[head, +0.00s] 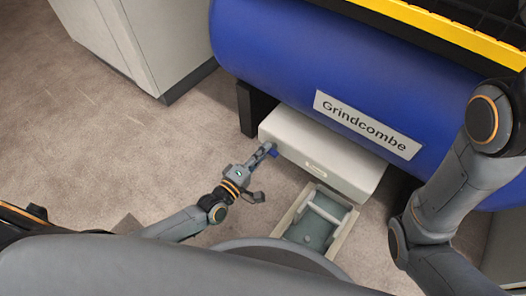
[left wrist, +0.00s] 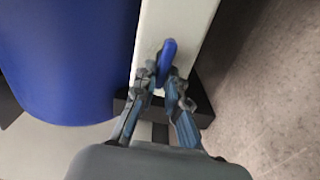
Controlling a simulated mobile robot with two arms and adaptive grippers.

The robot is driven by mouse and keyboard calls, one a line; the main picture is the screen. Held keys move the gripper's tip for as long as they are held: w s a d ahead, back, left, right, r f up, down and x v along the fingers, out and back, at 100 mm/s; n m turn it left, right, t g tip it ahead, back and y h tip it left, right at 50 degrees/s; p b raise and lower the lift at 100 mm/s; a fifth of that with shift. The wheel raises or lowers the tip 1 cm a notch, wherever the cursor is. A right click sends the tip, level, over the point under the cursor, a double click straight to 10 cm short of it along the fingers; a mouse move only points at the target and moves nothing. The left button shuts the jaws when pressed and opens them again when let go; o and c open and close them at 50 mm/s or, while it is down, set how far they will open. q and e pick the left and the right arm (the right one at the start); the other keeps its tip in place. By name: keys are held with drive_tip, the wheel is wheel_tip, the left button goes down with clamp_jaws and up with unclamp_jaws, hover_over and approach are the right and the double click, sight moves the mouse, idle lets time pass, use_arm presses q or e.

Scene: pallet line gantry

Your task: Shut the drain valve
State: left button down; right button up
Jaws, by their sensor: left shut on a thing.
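The drain valve shows as a small blue handle (head: 274,152) at the left end of a cream box under the blue tank. In the left wrist view the blue handle (left wrist: 168,58) stands up between my fingertips. My left gripper (head: 266,152) is shut on this handle; it also shows in the left wrist view (left wrist: 167,82). The fingers hide the handle's lower part and the valve body. My right arm shows at the right, but its gripper is out of view.
The cream box (head: 322,155) sits beneath the blue tank (head: 300,50), which bears a "Grindcombe" label (head: 366,124). A floor drain tray (head: 308,232) lies in front of the box. A grey cabinet (head: 150,40) stands at upper left. The floor at left is clear.

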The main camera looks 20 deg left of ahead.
use_arm(q)
drive_tip(key=shift+n, duration=0.4)
drive_tip(key=c, duration=1.4)
unclamp_jaws()
drive_tip(key=shift+f, duration=0.1)
drive_tip(key=v, duration=1.2)
